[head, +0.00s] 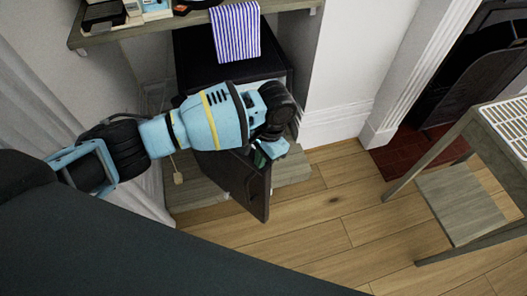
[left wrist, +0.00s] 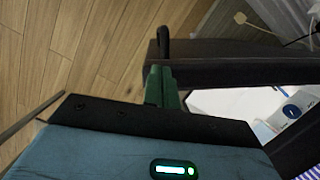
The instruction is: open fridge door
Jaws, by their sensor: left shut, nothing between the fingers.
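The small black fridge (head: 225,60) stands under a shelf, and its dark door (head: 245,185) is partly open, swung out over the floor. My left gripper (head: 268,153) is shut and empty at the door's upper edge. In the left wrist view its green fingers (left wrist: 162,86) lie against or very close to the door (left wrist: 235,72), on the side facing the fridge's inside; contact is hard to tell. A black handle (left wrist: 163,42) sticks out on the door's far side. The white interior (left wrist: 225,102) shows through the gap. My right gripper is not in view.
The wooden shelf (head: 285,5) above the fridge bears a striped cloth (head: 236,32) hanging over its edge. A white wall with a skirting board (head: 335,122) is right of the fridge. A wooden table (head: 455,200) stands farther right. The plank floor (head: 330,215) between is clear.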

